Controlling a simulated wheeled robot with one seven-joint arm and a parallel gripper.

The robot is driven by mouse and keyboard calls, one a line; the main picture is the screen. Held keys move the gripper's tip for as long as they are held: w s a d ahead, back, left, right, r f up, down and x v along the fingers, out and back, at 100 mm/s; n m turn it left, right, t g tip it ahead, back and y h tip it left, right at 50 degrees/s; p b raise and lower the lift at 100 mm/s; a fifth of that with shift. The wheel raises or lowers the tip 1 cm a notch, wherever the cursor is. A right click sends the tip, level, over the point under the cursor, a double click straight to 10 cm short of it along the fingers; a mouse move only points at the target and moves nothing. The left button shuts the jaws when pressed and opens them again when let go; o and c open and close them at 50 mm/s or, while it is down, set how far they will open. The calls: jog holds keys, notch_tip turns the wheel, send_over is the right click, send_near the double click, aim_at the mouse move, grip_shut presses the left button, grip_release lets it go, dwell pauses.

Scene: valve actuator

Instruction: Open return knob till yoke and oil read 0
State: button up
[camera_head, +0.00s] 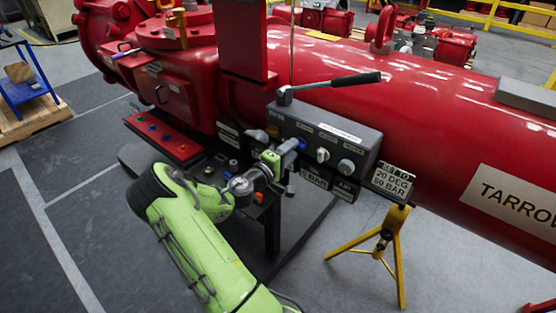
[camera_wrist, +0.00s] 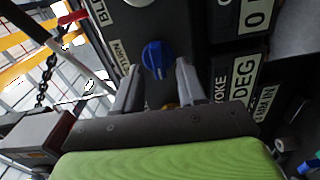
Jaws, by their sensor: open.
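The blue return knob (camera_wrist: 157,55) sits on the dark control box, with a partly hidden label ending in "TURN" beside it in the wrist view. My gripper (camera_wrist: 159,68) is open, its two grey fingers pointing at the knob, one to each side and not closed on it. In the head view my gripper (camera_head: 285,158) is at the left front of the control box (camera_head: 330,138), by a blue spot (camera_head: 299,144).
Two light knobs (camera_head: 322,155) sit right of my gripper. A black-handled lever (camera_head: 328,83) rises above the box. A sign (camera_head: 392,182) reads "20 DEG 60 BAR" above a yellow stand (camera_head: 383,240). The red cylinder (camera_head: 440,110) is behind.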

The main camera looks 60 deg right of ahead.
jog(key=w+a, duration=0.2)
jog(key=a, duration=1.2)
jog(key=shift+w+a+p, duration=0.15)
jog(key=shift+p, duration=0.15)
jog(key=s+a+r+m+t+y+p, duration=0.1)
jog(key=a+r+m+t+y+p, duration=0.25)
jog(key=a+y, duration=1)
jog(key=s+a+r+n+t+y+p, duration=0.1)
jog(key=s+a+r+n+t+y, duration=0.1)
jog(key=a+r, duration=0.5)
jog(key=s+a+r+n+t+y+p, duration=0.1)
jog(key=s+a+r+n+t+y, duration=0.1)
jog(key=s+a+r, duration=0.4)
jog(key=a+r+n+t, duration=0.1)
jog(key=a+n, duration=0.1)
jog(key=a, duration=0.3)
jog(key=shift+a+p, duration=0.2)
jog(key=shift+p, duration=0.1)
